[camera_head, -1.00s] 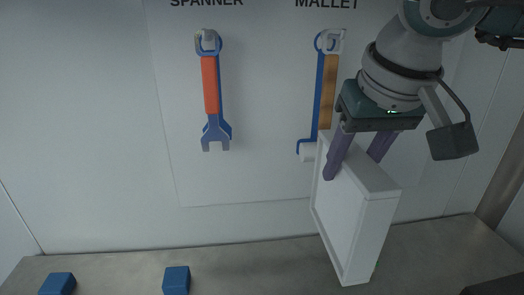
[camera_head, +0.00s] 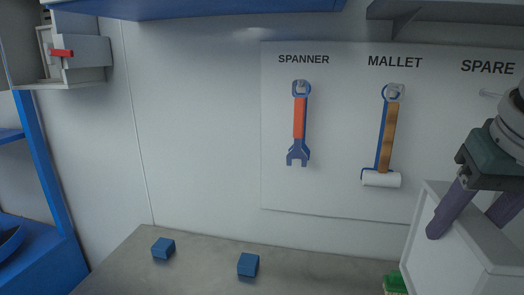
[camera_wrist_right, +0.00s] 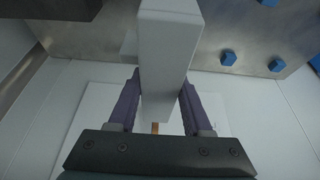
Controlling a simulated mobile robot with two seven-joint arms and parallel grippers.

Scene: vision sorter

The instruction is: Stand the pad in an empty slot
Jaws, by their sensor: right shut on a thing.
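The pad (camera_head: 440,255) looks like a white slab with a raised rim around one broad face. It stands on edge, slightly tilted, at the right of the head view, and its lower part is cut off by the frame. My right gripper (camera_head: 470,225) is shut on its upper part, one purple finger on each side. In the right wrist view the pad (camera_wrist_right: 167,60) extends from between the fingers (camera_wrist_right: 160,100). No empty slot can be made out in these views. My left gripper is out of view.
Blue cubes (camera_head: 163,248) and (camera_head: 248,264) lie on the grey worktop (camera_head: 205,262). A green object (camera_head: 395,285) shows beside the pad. A spanner (camera_head: 299,120) and a mallet (camera_head: 387,140) hang on the wall board. A cabinet with a red handle (camera_head: 62,53) is at upper left.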

